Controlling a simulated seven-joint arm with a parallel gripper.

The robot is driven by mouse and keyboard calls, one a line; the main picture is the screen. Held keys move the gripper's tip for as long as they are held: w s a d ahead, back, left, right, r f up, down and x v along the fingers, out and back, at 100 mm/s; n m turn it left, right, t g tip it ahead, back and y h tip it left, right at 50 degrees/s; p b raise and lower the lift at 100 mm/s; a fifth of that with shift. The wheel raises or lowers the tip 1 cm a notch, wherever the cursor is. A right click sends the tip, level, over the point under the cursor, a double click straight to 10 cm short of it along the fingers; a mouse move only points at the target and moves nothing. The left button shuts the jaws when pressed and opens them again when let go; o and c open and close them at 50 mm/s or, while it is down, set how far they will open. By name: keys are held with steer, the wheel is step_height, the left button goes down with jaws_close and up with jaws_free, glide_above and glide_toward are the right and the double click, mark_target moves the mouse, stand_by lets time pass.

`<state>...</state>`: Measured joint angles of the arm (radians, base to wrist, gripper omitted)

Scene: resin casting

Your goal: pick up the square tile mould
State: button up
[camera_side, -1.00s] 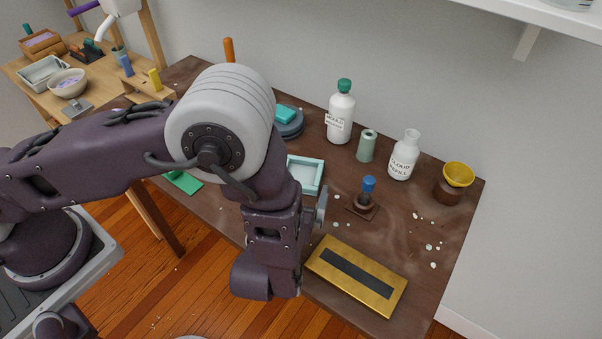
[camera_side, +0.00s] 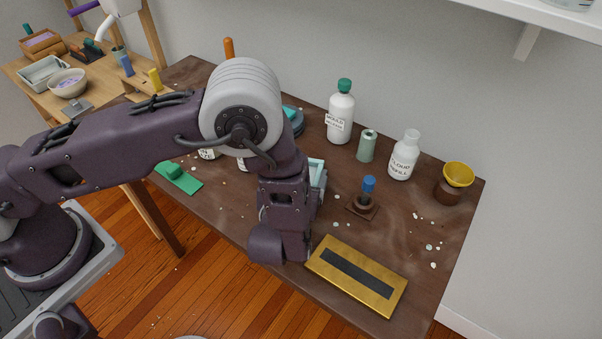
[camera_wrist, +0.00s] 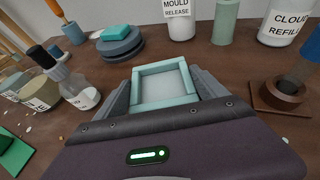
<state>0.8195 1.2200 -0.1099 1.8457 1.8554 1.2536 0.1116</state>
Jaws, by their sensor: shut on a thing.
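The square tile mould is a pale teal square frame with a light grey inside. In the wrist view the mould (camera_wrist: 137,88) sits between the two grey fingers of my gripper (camera_wrist: 163,88), which are shut on its left and right sides. In the side view only a strip of the mould (camera_side: 317,170) shows, behind my wrist. My gripper's fingers are mostly hidden there. I cannot tell whether the mould touches the table or is just above it.
A blue-topped stamp on a brown base (camera_side: 368,190) stands to the right. A gold slab with a dark slot (camera_side: 355,274) lies at the front. A white mould release bottle (camera_side: 341,118), a green cylinder (camera_side: 366,146) and a cloud refill bottle (camera_side: 404,158) stand behind. A green block (camera_side: 179,177) lies left.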

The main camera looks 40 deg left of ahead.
step_height(320, 180, up, 28)
steer(key=s+a+f+n+g+y, duration=0.85)
steer(key=s+a+n+g, duration=0.2)
steer(key=s+a, duration=0.2)
steer(key=s+d+f+n+g+h, duration=0.1)
steer(key=s+d+n+g+h, duration=0.3)
steer(key=s+n+g+h, duration=1.1)
step_height(320, 180, up, 9)
steer(key=n+t+h, duration=1.3)
steer(key=n, duration=1.1)
glide_above(258, 214)
steer(key=shift+y, duration=0.35)
step_height(258, 214, down, 27)
steer(key=shift+f, duration=0.15)
